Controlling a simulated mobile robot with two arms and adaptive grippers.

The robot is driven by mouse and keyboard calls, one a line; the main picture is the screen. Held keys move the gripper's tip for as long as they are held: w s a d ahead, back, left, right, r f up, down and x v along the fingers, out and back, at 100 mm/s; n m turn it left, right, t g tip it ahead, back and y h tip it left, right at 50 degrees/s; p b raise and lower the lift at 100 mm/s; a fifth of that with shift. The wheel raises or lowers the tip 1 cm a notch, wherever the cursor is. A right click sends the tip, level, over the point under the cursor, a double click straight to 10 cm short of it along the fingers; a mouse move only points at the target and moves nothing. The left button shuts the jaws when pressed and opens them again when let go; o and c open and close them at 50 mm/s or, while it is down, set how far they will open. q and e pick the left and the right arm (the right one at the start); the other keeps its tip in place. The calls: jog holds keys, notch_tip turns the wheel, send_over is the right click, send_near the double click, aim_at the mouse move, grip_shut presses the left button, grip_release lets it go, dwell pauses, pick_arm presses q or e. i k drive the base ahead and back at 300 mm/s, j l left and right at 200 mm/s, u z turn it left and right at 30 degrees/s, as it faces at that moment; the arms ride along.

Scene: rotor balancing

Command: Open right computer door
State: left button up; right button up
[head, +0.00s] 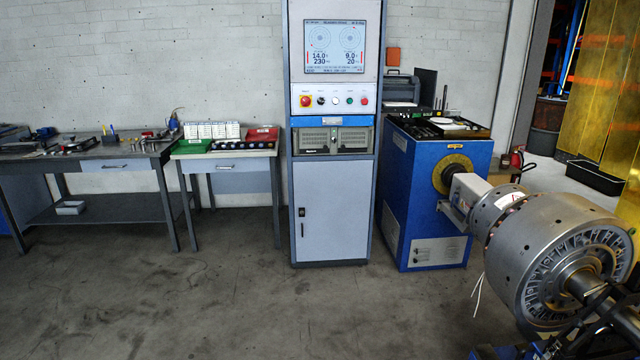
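The control cabinet (289,150) stands upright against the back wall, at the centre of the head view. In its middle is the computer bay, with two small grey vented panels side by side. The right computer door (354,138) looks shut, and the left one (315,140) looks shut too. Any handle on them is too small to make out. Below the bay is a larger grey lower door (340,210) with a dark handle at its left, also shut. Neither of my grippers is in view.
A screen (335,47) and a button row (335,101) sit above the bay. A blue machine (424,200) and large metal rotor (530,255) block the right. Workbenches (100,165) stand left. The concrete floor (250,310) before the cabinet is clear.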

aim_at(350, 140)
jog(key=i, duration=2.4)
jog(key=i+l+u, duration=0.1)
jog(key=i, duration=1.15)
